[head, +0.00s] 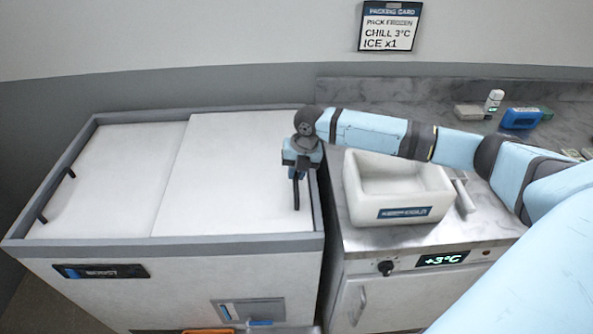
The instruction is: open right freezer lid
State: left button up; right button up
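The chest freezer (90,246) stands at the left with two flat white sliding lids. The right freezer lid (225,175) lies in place over the right half, and its left edge meets the left lid (110,175). My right gripper (297,190) points down at the right lid's right edge, beside the freezer's rim. A dark upright piece shows below its blue body; I cannot tell whether it is finger or lid handle, or whether the fingers grip anything. My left gripper is not in view.
A white open box (400,203) stands on the marble counter right of the freezer, under my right arm. A blue item (520,118) and small goods lie at the back right. Dark handle parts (42,218) show at the left lid's left edge.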

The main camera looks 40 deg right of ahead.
grip_shut()
jog(key=shift+w+a, duration=0.15)
jog(key=shift+a, duration=0.1)
jog(key=w+a, duration=0.1)
jog(key=a, duration=0.2)
jog(key=w+a+p, duration=0.1)
jog(key=w+a, duration=0.3)
jog(key=a, duration=0.1)
jog(key=shift+w+a+r, duration=0.1)
jog(key=shift+w+a, duration=0.05)
jog(key=shift+a, duration=0.2)
jog(key=b, duration=0.1)
send_over(204, 189)
jog(key=shift+s+d, duration=0.25)
jog(key=shift+d, duration=0.15)
jog(key=o, duration=0.7)
grip_release()
